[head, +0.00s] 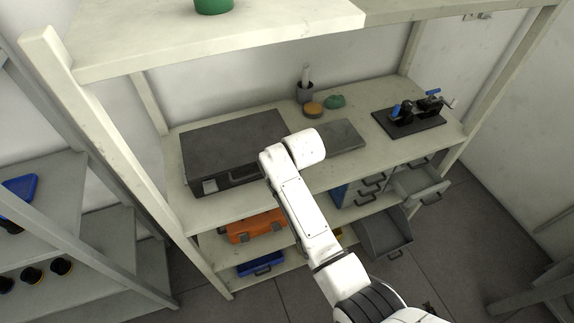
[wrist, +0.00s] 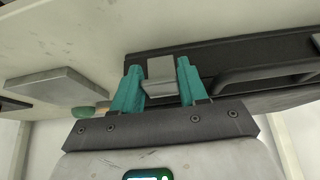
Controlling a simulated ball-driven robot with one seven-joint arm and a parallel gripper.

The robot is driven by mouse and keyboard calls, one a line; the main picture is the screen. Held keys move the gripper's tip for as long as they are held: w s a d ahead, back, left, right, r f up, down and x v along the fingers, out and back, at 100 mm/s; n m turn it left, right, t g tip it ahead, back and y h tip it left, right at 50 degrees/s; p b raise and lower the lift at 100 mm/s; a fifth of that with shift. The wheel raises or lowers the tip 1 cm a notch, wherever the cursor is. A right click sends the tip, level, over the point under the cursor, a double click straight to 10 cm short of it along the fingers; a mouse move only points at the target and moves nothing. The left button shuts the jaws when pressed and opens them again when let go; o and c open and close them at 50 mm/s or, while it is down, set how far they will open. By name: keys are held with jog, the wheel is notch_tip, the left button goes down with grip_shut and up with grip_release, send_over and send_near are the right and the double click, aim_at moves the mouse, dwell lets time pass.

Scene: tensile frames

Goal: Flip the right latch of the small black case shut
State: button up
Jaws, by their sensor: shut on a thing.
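The small black case (head: 232,135) lies flat with its lid down on the shelf top. Its front edge faces me, with the left latch (head: 196,189) in sight; the right latch is hidden behind my arm in the head view. In the wrist view, which is turned over, the case (wrist: 235,55) shows its dark front and handle. The grey right latch (wrist: 160,70) sits between the teal fingers of my gripper (wrist: 159,66), which is shut on it. I cannot tell how far the latch is turned. My gripper is hidden in the head view.
A grey flat slab (head: 339,136) lies right of the case. A black clamp fixture (head: 410,120) is at the right. An upper shelf (head: 220,40) and posts frame the space.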

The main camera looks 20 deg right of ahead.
jog(key=o, duration=1)
jog(key=shift+w, duration=0.1)
jog(key=b+v, duration=0.1)
jog(key=v, duration=0.9)
jog(key=shift+s+r, duration=0.25)
jog(key=shift+r, duration=0.1)
jog(key=s+d+f+g+b, duration=0.1)
jog(key=s+d+f, duration=0.2)
jog(key=s+f, duration=0.35)
jog(key=s+d+f+g+b, duration=0.1)
jog(key=s+d+f, duration=0.25)
jog(key=s, duration=0.55)
jog(key=s+f+g, duration=0.1)
jog(key=s, duration=0.6)
jog(key=s+d+f+g+b, duration=0.1)
jog(key=s+f, duration=0.1)
jog(key=s, duration=0.4)
jog(key=s+f, duration=0.1)
jog(key=s, duration=0.6)
jog(key=shift+s+d+f+m+g, duration=0.15)
jog(key=shift+s+f+m+g, duration=0.2)
jog(key=shift+s+m+g, duration=0.05)
